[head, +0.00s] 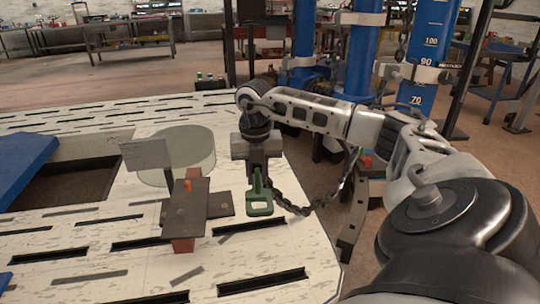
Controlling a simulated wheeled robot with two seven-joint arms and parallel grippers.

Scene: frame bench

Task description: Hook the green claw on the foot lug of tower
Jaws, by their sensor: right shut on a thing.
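My right gripper (257,172) points down and is shut on the upper part of the green claw (260,209). The claw hangs just over the slotted bench, near its right side; I cannot tell whether it touches the surface. A dark chain (318,208) runs from the claw in a sag to the right and up toward the blue towers (362,55). A numbered blue tower (424,50) stands at the back right. I cannot make out a foot lug with certainty; the tower feet are partly hidden by my right arm. My left gripper is out of view.
The white slotted bench (75,245) fills the left and front. On it, left of the claw, stand dark plates (186,212) with a reddish block and a pale round disc (200,150). A blue beam (22,165) and a rectangular opening lie farther left. Bare floor shows beyond.

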